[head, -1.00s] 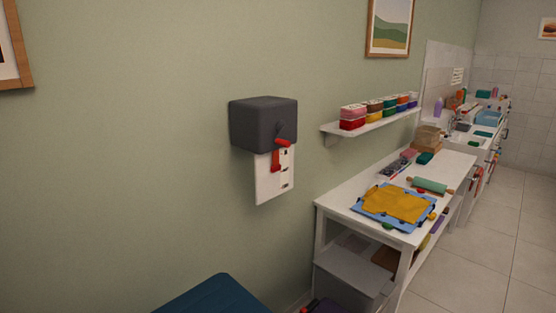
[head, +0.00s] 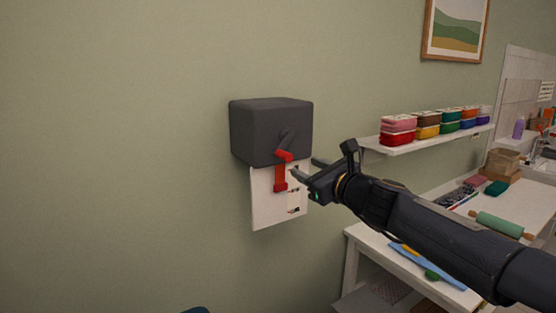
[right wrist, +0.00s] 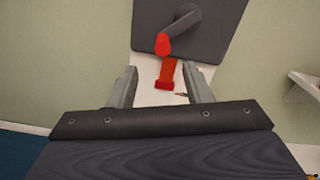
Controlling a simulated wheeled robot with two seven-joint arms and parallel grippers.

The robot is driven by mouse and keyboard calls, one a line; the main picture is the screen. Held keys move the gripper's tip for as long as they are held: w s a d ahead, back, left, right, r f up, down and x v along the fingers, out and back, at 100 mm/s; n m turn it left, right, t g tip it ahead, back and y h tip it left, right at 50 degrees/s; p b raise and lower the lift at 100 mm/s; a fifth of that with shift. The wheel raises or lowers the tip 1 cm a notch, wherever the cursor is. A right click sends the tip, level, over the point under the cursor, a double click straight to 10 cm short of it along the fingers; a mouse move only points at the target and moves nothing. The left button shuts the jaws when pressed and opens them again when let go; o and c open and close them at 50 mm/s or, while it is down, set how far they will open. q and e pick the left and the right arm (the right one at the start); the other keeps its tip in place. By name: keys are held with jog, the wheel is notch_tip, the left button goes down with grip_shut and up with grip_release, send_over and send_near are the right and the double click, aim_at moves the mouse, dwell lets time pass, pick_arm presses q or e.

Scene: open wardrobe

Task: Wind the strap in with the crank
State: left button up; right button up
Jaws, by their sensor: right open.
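A dark grey box (head: 262,130) is fixed to the green wall, with a grey crank arm (head: 288,138) on its front. The crank's red knob (head: 284,156) points outward; it also shows in the right wrist view (right wrist: 163,45). A short red strap (head: 280,180) hangs below the box in front of a white board (head: 268,212) with dark marks. My right gripper (head: 308,169) is open and empty, just right of the strap and knob. In the right wrist view its fingers (right wrist: 160,80) frame the strap's lower end (right wrist: 165,84), below the knob. My left gripper is out of view.
A wall shelf with coloured tubs (head: 398,130) is to the right, beyond my right arm. Below it stands a white table (head: 362,240) with a blue sheet and a rolling pin (head: 500,224). The wall left of the box is bare.

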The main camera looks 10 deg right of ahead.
aim_at(290, 158)
jog(key=shift+m, duration=0.4)
jog(key=p+x, duration=0.2)
jog(key=x, duration=0.7)
jog(key=shift+w+r, duration=0.15)
jog(key=shift+d, duration=0.1)
jog(key=shift+c, duration=0.4)
jog(key=c, duration=0.9)
